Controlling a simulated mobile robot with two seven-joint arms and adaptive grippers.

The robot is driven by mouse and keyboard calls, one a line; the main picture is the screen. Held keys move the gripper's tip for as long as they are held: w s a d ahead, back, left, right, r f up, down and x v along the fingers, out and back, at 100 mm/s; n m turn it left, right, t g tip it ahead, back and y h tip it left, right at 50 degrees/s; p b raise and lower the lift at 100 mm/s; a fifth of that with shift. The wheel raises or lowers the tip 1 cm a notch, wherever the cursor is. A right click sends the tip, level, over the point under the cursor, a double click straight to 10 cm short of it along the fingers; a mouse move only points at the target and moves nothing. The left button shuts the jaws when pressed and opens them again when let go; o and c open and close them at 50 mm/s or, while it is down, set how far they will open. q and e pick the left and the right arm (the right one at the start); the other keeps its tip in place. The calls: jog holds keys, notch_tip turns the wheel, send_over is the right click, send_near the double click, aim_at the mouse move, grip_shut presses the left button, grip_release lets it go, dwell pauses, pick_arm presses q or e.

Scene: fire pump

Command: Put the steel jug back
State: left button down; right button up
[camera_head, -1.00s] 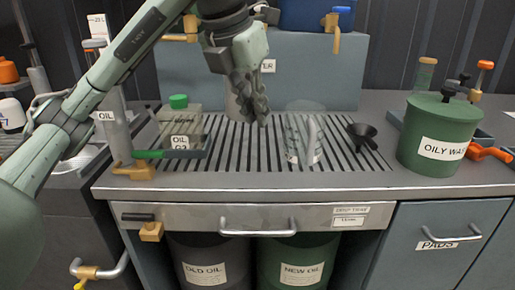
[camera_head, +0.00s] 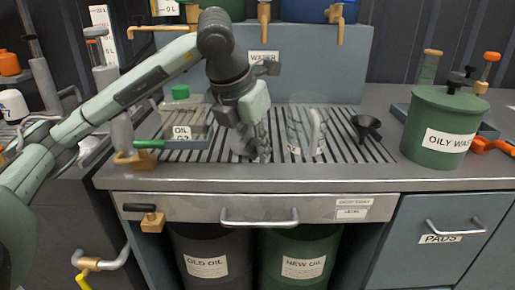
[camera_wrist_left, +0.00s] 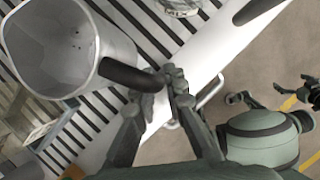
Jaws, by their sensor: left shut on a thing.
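The steel jug (camera_head: 238,142) is a grey, open-topped vessel, partly hidden behind my left gripper (camera_head: 262,150) in the head view. In the left wrist view the jug (camera_wrist_left: 62,50) shows its open mouth and hollow inside, with a black handle (camera_wrist_left: 132,75). My left gripper (camera_wrist_left: 172,82) is shut on that handle. The jug is low over the left-middle of the slatted drain grate (camera_head: 350,152). I cannot tell whether its base touches the slats.
A clear jug (camera_head: 318,135) stands just right of the gripper, with a black funnel (camera_head: 366,127) beyond it. A green-capped oil container (camera_head: 180,118) is to the left. The green oily waste bin (camera_head: 440,118) stands at right. Taps (camera_head: 264,22) hang above the grate's back.

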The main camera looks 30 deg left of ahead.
pick_arm(q)
jog(key=shift+f, duration=0.1)
pick_arm(e)
jog(key=shift+f, duration=0.1)
pick_arm(q)
jog(key=c, duration=1.6)
grip_release()
pick_arm(e)
jog(key=shift+r, duration=0.2)
pick_arm(q)
jog(key=shift+p+v, duration=0.9)
jog(key=shift+v, duration=5.2)
pick_arm(e)
jog(key=shift+s+f, duration=0.2)
jog(key=shift+f, duration=0.8)
jog(key=shift+s+f, duration=0.15)
jog(key=shift+f, duration=0.85)
pick_arm(q)
jog(key=shift+w, duration=0.15)
